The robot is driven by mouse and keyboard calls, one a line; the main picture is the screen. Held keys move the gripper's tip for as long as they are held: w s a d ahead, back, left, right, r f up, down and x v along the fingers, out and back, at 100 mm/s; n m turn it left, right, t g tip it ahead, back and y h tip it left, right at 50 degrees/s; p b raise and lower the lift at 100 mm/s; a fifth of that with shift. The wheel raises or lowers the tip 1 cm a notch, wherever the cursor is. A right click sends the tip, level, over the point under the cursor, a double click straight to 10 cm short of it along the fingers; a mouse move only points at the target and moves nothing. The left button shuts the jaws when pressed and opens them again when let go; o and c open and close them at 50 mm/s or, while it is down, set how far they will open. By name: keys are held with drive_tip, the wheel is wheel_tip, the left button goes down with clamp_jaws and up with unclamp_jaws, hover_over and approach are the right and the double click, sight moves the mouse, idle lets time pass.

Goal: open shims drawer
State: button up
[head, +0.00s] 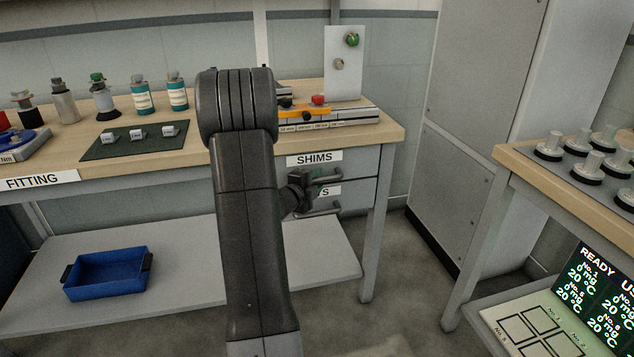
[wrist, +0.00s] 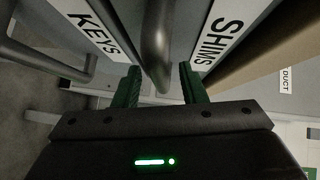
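The shims drawer (head: 358,164) is the upper drawer under the bench top, with a white SHIMS label; its front looks flush with the bench frame. The SHIMS label also shows at the right in the wrist view (wrist: 221,28). The shims drawer handle (wrist: 157,45) is a grey bar that reaches between my gripper's fingertips. My gripper (wrist: 159,84) is open, with one green-padded finger on each side of the bar and visible gaps. In the head view my gripper (head: 302,190) is dark and partly hidden behind my arm.
The keys drawer (head: 355,196) with its own handle sits just below. The wooden bench top (head: 215,152) above carries bottles, a dark mat and a rail fixture. A blue bin (head: 108,275) stands on the lower shelf. A second bench (head: 515,160) is at the right, with open floor between.

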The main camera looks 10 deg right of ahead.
drive_tip(key=shift+w+d, duration=0.3)
drive_tip(key=shift+d, duration=0.05)
drive_tip(key=shift+c, duration=0.2)
clamp_jaws()
drive_tip(key=shift+f, duration=0.1)
